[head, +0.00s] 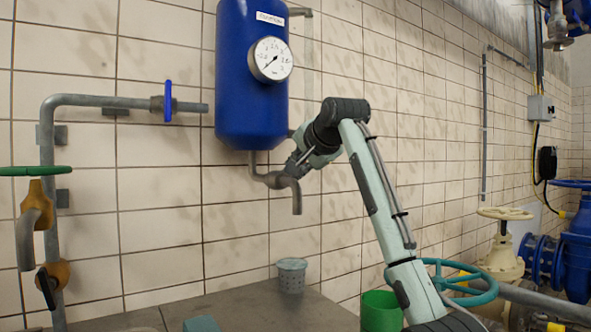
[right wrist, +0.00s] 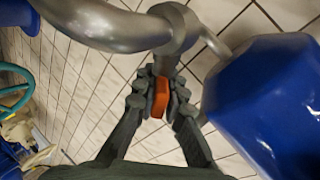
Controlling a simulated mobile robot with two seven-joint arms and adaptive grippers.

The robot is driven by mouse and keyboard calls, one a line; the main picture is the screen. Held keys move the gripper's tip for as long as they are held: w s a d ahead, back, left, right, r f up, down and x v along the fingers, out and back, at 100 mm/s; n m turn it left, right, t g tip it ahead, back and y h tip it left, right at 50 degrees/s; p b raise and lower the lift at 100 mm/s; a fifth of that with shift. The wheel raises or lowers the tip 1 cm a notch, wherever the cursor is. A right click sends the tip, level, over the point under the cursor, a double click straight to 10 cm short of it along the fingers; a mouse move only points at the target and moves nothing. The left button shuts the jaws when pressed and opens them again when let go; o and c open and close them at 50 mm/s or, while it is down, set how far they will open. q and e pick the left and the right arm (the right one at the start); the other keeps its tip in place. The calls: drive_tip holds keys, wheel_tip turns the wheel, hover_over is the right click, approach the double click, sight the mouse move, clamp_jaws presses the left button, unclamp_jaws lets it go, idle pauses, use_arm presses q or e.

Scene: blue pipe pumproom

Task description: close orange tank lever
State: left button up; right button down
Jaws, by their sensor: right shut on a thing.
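The orange lever (right wrist: 160,98) sits between the fingers of my right gripper (right wrist: 163,88) in the right wrist view. The gripper is shut on it, just below the grey pipe collar (right wrist: 175,28). In the head view my right gripper (head: 297,163) is at the outlet pipe (head: 272,180) under the blue tank (head: 240,125). The lever itself is hidden there. The tank bulges close on the right of the wrist view (right wrist: 265,105). My left gripper is not in view.
A gauge (head: 271,60) is on the tank's front. Below the spout stand a grey perforated cup (head: 291,277) on a grey surface (head: 235,307) and a green bucket (head: 381,312). Pipework with a green-handled tap (head: 35,171) is at left. Blue pumps and valves (head: 575,250) are at right.

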drive_tip(key=shift+g+h, duration=0.5)
drive_tip(key=shift+h, duration=0.1)
drive_tip(key=shift+f, duration=0.1)
drive_tip(key=c, duration=1.6)
unclamp_jaws()
drive_tip(key=v, duration=1.2)
drive_tip(key=shift+a, duration=0.15)
